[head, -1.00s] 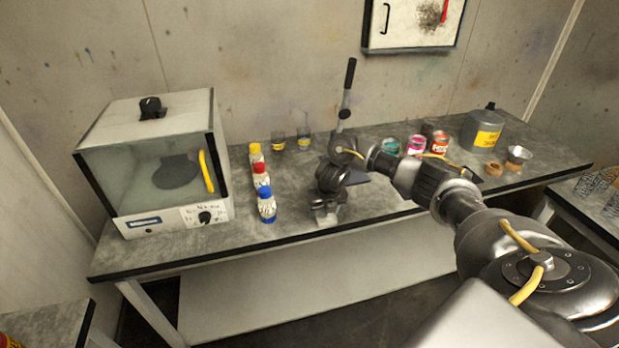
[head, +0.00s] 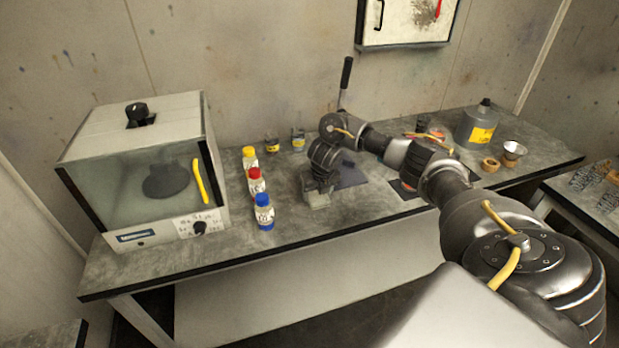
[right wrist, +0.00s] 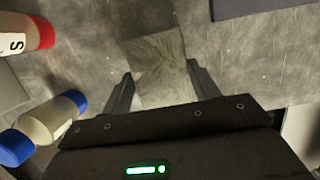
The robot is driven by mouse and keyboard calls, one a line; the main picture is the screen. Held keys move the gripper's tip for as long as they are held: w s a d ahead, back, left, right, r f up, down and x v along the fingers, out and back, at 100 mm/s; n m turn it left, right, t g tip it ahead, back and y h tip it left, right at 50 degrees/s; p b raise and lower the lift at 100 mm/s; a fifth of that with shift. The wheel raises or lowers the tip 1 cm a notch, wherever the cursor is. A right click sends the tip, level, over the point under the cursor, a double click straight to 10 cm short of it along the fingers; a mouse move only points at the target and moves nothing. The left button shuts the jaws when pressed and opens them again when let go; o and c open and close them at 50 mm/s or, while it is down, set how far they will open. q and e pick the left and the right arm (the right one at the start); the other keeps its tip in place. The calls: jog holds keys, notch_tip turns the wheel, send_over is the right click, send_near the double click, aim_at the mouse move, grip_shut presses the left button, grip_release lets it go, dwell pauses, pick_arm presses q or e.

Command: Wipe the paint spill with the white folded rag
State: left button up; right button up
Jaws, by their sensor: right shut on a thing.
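My right gripper (head: 317,190) is low over the middle of the grey workbench (head: 240,255), right of the bottles. In the right wrist view its two fingers (right wrist: 160,85) are on either side of a pale, greyish folded cloth, the rag (right wrist: 160,62), and shut on it. The rag also shows in the head view (head: 317,202) under the gripper; whether it touches the bench is hard to tell. I cannot make out a paint spill; the gripper and arm hide part of the bench. My left gripper is not in view.
Yellow-capped (head: 250,162), red-capped (head: 257,184) and blue-capped (head: 264,212) bottles stand close to the gripper's left. A glass-fronted cabinet (head: 140,180) is further left. A dark flat sheet (head: 350,175) lies behind the gripper. A grey canister (head: 481,125) stands at the back right.

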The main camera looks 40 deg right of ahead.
notch_tip(320, 180, up, 2)
jog(key=shift+r+p, duration=0.1)
jog(key=shift+p, duration=0.55)
jog(key=shift+w+r+p, duration=0.15)
jog(key=shift+r+p, duration=1.05)
jog(key=shift+r, duration=0.15)
jog(key=shift+a, duration=0.1)
jog(key=shift+f, duration=0.1)
